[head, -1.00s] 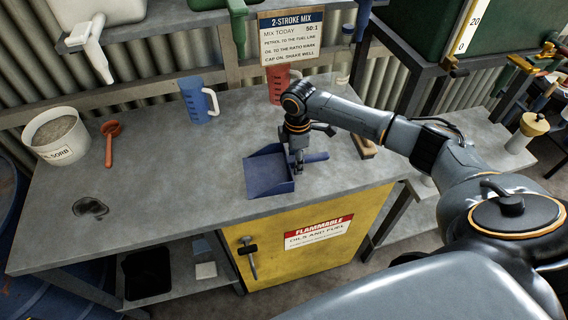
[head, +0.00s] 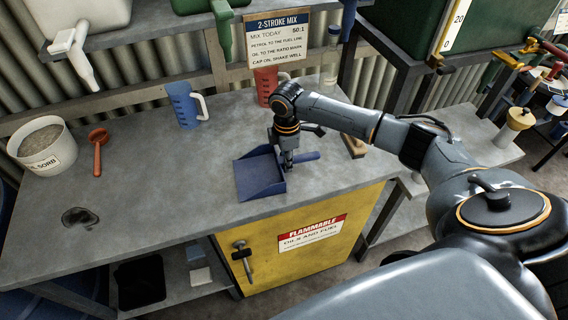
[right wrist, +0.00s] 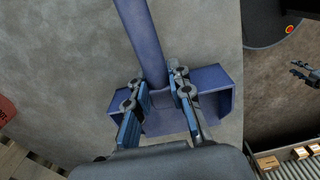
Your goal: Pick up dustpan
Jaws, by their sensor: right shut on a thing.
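The blue dustpan (head: 258,180) is on or just above the grey bench near its front edge, its open side to the left and its handle (head: 306,157) pointing right. I cannot tell whether it touches the bench. My right gripper (head: 288,163) comes down on it from above, shut on the handle where it meets the pan. In the right wrist view the handle (right wrist: 142,40) runs between the two fingers (right wrist: 160,105), with the pan (right wrist: 218,92) beyond and below them. My left gripper (right wrist: 304,74) shows small at the right edge of that view, its fingers apart.
On the bench (head: 150,200) stand a blue jug (head: 183,106), a red jug (head: 264,84) and a white tub (head: 42,148), with a red scoop (head: 97,150) lying near the tub. A wooden-backed brush (head: 354,147) lies right of the handle.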

